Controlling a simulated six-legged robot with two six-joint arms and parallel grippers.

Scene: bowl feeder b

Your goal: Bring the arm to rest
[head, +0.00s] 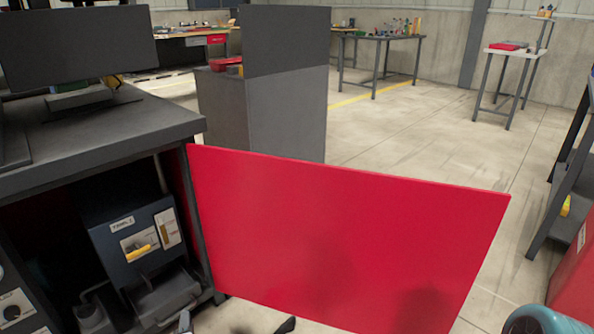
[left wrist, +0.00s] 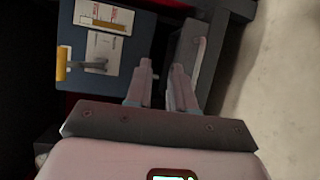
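My left gripper (left wrist: 161,66) points at the lower part of the feeder unit in the left wrist view. Its two fingers are apart with nothing between them. In the head view only a small grey part of it seems to show at the bottom edge, below the unit. The blue feeder unit (head: 131,247) stands inside the open cabinet under the bench. The lever is clear of the fingers. My right gripper is not in view.
A red door panel (head: 330,240) stands open, reaching from the cabinet across the front. The dark bench top (head: 100,130) overhangs the unit. A grey cabinet (head: 285,110) stands behind the door. A dark shelf frame (head: 560,190) is at the right. The floor between is clear.

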